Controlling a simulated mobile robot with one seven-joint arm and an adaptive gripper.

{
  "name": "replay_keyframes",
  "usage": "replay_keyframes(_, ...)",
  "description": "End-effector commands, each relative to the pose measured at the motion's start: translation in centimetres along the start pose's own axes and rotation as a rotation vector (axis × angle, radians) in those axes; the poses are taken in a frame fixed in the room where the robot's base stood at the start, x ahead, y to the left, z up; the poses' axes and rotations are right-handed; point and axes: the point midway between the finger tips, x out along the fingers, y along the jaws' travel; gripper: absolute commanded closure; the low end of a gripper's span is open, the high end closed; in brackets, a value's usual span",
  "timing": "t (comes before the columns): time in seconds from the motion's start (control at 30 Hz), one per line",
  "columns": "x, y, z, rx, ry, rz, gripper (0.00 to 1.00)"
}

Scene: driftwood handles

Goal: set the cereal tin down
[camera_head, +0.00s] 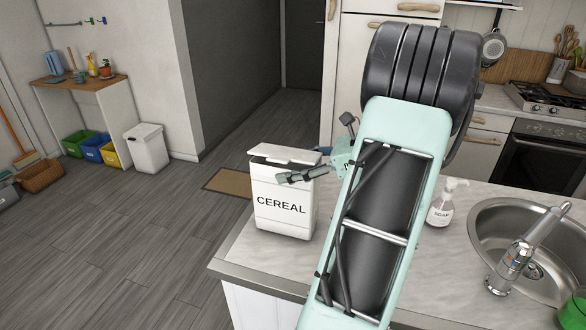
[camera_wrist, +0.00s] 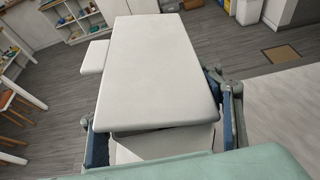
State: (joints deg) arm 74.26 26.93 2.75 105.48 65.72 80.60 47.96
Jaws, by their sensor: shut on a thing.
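The white cereal tin (camera_head: 283,208), lettered CEREAL, is upright at the left corner of the pale counter (camera_head: 262,262). Its lid (camera_wrist: 165,70) fills the middle of the wrist view. My gripper (camera_head: 303,165) is shut on the upper part of the tin, with one finger across the lettered side near the top. In the wrist view my fingers flank the tin on its left and right. The tin's base appears at or just above the counter; I cannot tell whether it touches. My arm hides the counter to the right of the tin.
A soap bottle (camera_head: 441,203) and a sink (camera_head: 486,219) with a tap (camera_head: 522,252) are to the right of my arm. The counter's left edge is close to the tin. Bare counter shows in front of the tin. A brown mat (camera_head: 229,183) lies on the floor beyond.

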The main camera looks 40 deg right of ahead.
Motion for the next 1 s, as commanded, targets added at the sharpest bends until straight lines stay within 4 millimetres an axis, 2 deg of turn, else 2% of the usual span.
replay_keyframes(0.07,0.29,0.04,-0.56,0.001,-0.003,0.001,0.97)
replay_keyframes(0.43,0.46,0.03,-1.02,-0.001,-0.002,0.000,0.97)
replay_keyframes(0.47,0.42,0.04,-1.02,-0.001,0.000,0.000,0.36)
replay_keyframes(0.6,0.41,0.04,-1.00,-0.001,0.000,0.000,0.22)
replay_keyframes(0.87,0.39,0.04,-0.94,-0.001,0.000,0.000,0.22)
replay_keyframes(1.0,-0.30,-0.03,-0.77,-0.001,0.001,-0.002,0.22)
